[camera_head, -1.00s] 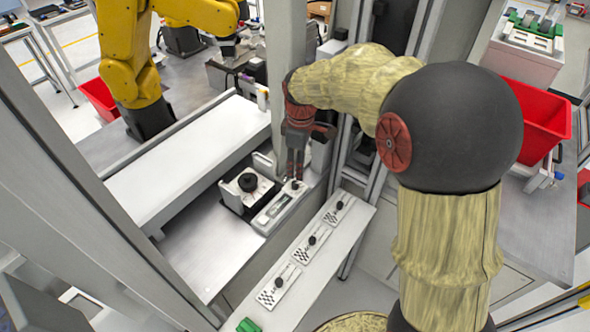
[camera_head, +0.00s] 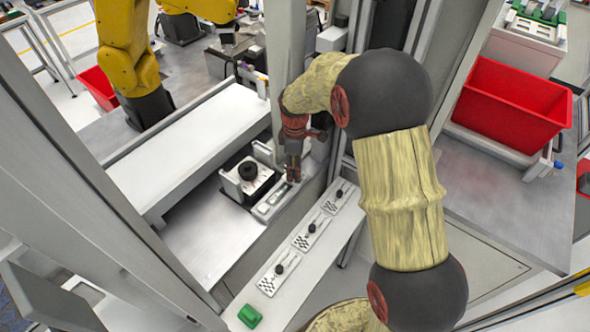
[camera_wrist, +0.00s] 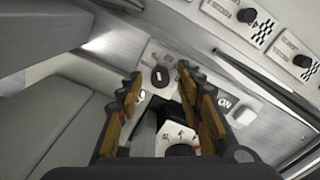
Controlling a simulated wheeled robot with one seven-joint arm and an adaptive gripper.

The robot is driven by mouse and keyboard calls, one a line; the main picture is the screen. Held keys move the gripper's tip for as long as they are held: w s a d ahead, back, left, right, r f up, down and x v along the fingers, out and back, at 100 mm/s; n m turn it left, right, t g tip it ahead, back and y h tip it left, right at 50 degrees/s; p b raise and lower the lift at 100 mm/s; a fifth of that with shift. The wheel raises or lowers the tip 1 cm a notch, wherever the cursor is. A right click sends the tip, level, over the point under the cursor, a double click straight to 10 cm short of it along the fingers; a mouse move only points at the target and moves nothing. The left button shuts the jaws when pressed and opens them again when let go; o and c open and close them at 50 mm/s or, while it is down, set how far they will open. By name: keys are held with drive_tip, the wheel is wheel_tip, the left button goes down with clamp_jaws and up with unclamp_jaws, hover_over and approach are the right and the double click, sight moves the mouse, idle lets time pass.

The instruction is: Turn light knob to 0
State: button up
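Several black knobs are in view; the labels are too small to tell which is the light knob. Three sit on small plates along the pale ledge: the near knob (camera_head: 279,269), the middle knob (camera_head: 312,227) and the far knob (camera_head: 339,193). Two ledge knobs show top right in the wrist view, one at the top (camera_wrist: 246,15) and one at the right edge (camera_wrist: 303,61). My gripper (camera_head: 293,174) is over the far end of a white slotted panel (camera_head: 266,211). In the wrist view its fingers (camera_wrist: 160,72) are apart and empty, with a dark round control (camera_wrist: 159,76) between the tips.
A black round part (camera_head: 248,171) sits in a fixture beside the slotted panel. A grey upright post (camera_head: 286,70) stands close to my gripper. A green block (camera_head: 249,316) lies at the ledge's near end. A red bin (camera_head: 512,105) stands at right.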

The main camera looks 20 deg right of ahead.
drive_tip(key=shift+c, duration=1.3)
clamp_jaws()
